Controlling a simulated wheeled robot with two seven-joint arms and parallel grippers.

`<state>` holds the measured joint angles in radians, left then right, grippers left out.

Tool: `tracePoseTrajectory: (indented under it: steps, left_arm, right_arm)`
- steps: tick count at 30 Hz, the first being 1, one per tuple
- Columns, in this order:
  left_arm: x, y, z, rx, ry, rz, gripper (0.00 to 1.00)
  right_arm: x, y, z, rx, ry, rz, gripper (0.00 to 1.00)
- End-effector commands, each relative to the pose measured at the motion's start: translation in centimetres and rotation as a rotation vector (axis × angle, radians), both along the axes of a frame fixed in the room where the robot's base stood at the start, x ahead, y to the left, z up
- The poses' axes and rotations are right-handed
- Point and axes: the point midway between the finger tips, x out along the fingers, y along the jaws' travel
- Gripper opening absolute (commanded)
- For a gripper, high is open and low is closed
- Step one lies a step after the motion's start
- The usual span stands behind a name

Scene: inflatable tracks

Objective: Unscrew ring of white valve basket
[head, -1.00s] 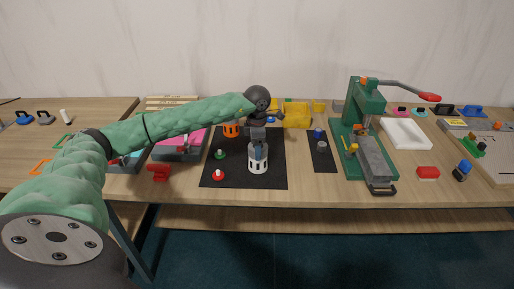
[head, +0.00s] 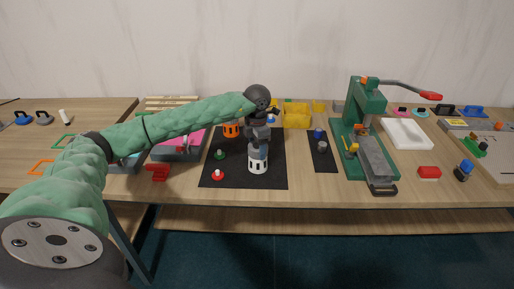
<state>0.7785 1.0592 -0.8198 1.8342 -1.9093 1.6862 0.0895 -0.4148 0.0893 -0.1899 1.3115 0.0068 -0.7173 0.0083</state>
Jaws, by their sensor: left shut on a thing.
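The white valve basket (head: 258,164) stands upright on the black mat (head: 233,172), near the mat's front right part. Dark slots show around its side. My left gripper (head: 258,149) reaches down from above and is shut at the top of the basket. The ring at the top is mostly hidden by the gripper, so I cannot see the grip itself clearly. My right gripper is not in view.
On the mat are an orange basket (head: 231,130) behind, a green-knobbed part (head: 219,154) and a red-knobbed part (head: 218,175). A green press (head: 352,140) stands to the right, beyond a small dark mat (head: 321,160). A red block (head: 157,172) lies left.

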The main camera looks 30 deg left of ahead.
Motion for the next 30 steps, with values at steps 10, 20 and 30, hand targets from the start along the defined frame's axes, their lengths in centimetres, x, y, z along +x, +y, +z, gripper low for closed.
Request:
tracePoseTrajectory:
  steps: [10, 20, 30]
  left_arm:
    - [-0.1, -0.1, 0.3, -0.001, 0.003, 0.021, 0.43]
    - [0.0, 0.0, 1.5, 0.0, 0.0, 0.021, 0.43]
    - [0.0, 0.0, 2.6, 0.0, 0.0, 0.021, 0.43]
  right_arm:
    - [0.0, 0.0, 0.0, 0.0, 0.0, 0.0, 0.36]
    - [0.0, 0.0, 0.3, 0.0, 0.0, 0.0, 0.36]
    - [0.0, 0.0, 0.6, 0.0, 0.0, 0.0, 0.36]
